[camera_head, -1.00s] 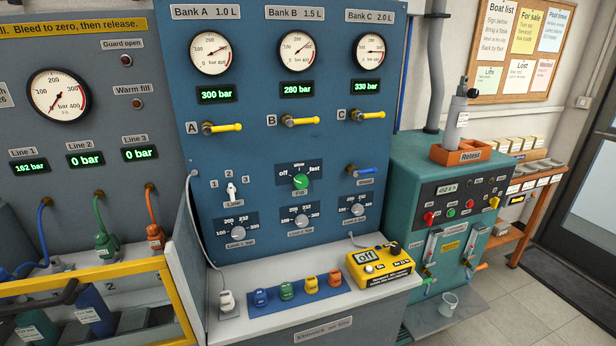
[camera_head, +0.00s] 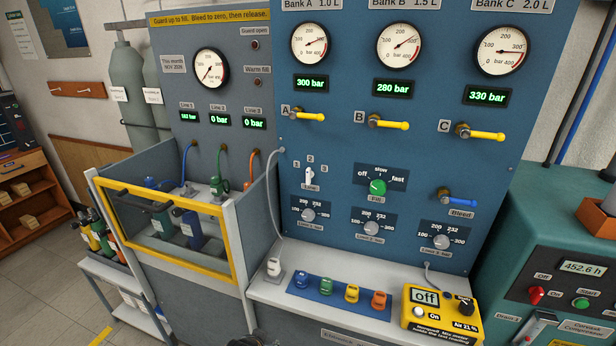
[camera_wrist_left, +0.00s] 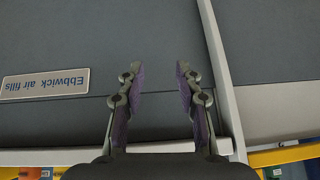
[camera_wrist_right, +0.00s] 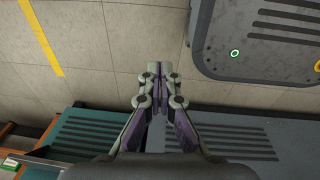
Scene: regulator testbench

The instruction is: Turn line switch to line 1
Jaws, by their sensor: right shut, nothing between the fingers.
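The line switch (camera_head: 309,175) is a small white lever on the blue panel, with marks 1, 2 and 3 around it and a "Line" label below. Its lever stands about upright, seemingly towards 2. A small dark part of my left gripper (camera_head: 246,338) shows at the bottom edge of the head view, well below the switch. In the left wrist view my left gripper (camera_wrist_left: 157,73) is open and empty, facing a grey surface with an "Ebbwick air fills" plate. My right gripper (camera_wrist_right: 159,72) is shut and empty above the floor in its wrist view. The switch shows in neither wrist view.
Left of the switch, a grey hose (camera_head: 271,205) runs down the panel. The fill knob (camera_head: 377,187) is to its right. Below is a shelf with coloured caps and a yellow meter (camera_head: 441,314). A yellow-framed guard (camera_head: 172,204) stands at the left.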

